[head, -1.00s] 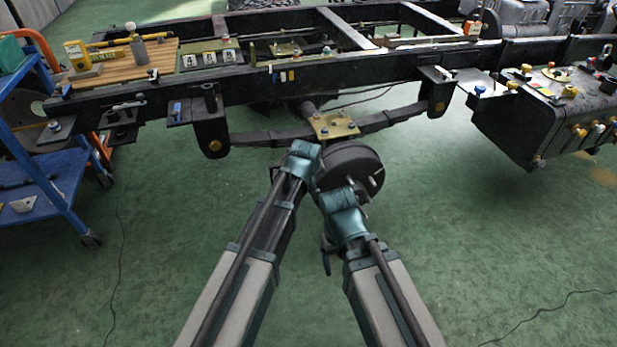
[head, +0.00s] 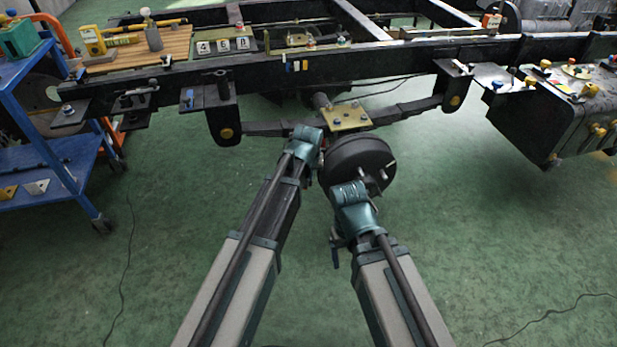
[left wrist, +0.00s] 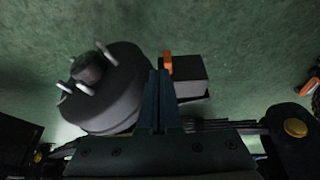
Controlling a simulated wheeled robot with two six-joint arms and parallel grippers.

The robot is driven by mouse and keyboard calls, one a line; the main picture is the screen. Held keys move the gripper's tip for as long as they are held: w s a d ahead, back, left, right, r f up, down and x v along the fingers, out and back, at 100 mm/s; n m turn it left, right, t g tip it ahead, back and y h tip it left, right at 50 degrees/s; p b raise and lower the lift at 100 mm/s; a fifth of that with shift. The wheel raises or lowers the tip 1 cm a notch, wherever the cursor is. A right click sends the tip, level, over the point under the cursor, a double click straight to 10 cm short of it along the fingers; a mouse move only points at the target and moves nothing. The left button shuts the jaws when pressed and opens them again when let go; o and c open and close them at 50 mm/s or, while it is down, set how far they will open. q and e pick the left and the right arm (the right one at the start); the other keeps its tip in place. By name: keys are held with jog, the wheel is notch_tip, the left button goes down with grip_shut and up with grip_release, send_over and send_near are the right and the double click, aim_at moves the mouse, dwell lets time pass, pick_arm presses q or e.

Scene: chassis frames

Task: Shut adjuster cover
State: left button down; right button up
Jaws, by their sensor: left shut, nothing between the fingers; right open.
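In the left wrist view, a dark box (left wrist: 190,77) with an upright orange tab (left wrist: 168,63) stands right beside my left fingers. The box and tab may be the adjuster and its cover, but I cannot tell which part is the cover or how far open it stands. My left gripper (left wrist: 160,78) is shut and empty, its tips between the box and the round drum (left wrist: 110,92); I cannot tell if they touch. In the head view, my left gripper (head: 308,142) is left of the drum (head: 358,160). My right gripper (head: 350,193) is open, in front of the drum; its fingers are mostly hidden.
The black chassis rail (head: 340,63) and leaf spring (head: 270,127) run above and behind the drum. A blue cart (head: 50,160) stands at the left and a black tank (head: 555,120) at the right.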

pick_arm(q)
jog(key=w+f+b, duration=0.4)
jog(key=w+f, duration=0.1)
jog(key=w, duration=0.1)
jog(key=shift+w+a+f, duration=0.15)
jog(key=shift+f, duration=0.15)
jog(key=w, duration=0.1)
jog(key=w+d+n, duration=0.1)
jog(key=w+n+y, duration=0.1)
jog(key=shift+w+d, duration=0.25)
jog(key=shift+d, duration=0.15)
dwell(0.3)
